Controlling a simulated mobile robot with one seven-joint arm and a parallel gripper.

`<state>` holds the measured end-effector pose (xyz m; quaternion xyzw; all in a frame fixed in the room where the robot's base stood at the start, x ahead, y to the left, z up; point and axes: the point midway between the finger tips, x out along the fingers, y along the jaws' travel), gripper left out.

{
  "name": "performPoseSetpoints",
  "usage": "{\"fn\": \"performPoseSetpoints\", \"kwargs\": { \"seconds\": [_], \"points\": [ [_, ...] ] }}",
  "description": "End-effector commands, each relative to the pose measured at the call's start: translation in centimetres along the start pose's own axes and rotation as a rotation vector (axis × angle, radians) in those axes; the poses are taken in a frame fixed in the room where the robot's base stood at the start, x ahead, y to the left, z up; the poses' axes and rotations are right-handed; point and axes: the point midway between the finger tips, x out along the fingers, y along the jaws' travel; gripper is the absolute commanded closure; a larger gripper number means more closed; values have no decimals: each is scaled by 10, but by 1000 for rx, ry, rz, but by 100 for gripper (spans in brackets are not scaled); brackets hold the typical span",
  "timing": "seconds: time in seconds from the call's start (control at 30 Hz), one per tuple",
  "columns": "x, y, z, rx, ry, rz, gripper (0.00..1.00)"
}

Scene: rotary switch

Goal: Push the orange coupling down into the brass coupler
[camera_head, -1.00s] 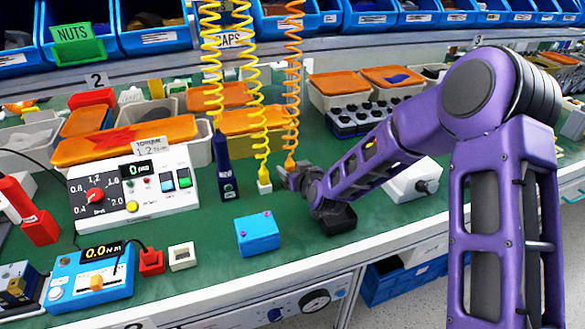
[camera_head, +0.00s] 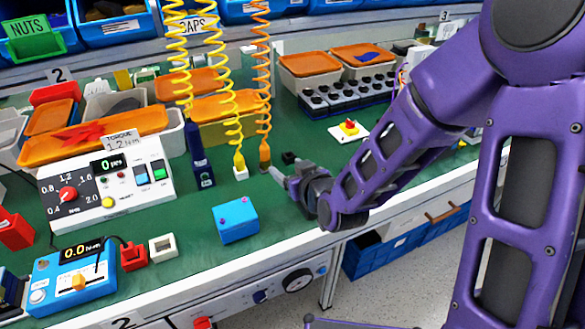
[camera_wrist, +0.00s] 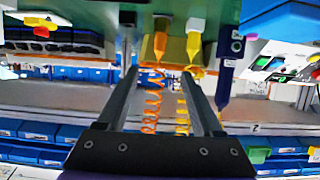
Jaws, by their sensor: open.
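The orange coupling (camera_head: 265,155) hangs at the lower end of an orange coiled hose, just above the green bench. My gripper (camera_head: 276,174) is close to it on its near right side, with the fingers pointing left toward it. The fingers are open and nothing is held.
A yellow hose end (camera_head: 240,170) and a dark blue tool (camera_head: 201,168) hang just left. A blue box (camera_head: 236,221) stands in front. A small black block (camera_head: 290,157) and a white plate with a yellow-red knob (camera_head: 349,130) lie behind and right. Trays fill the back.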

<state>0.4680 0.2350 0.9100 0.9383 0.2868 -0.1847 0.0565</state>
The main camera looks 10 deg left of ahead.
Motion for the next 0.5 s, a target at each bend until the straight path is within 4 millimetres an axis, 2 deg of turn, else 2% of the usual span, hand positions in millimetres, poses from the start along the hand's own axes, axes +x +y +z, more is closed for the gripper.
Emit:
{"fn": "performPoseSetpoints", "kwargs": {
  "seconds": [0.1, 0.2, 0.5],
  "points": [
    [-16, 0, -1, -1, 1, 0, 32],
    [-22, 0, -1, -1, 1, 0, 32],
    [-24, 0, 0, 0, 2, -1, 32]
  ]
}}
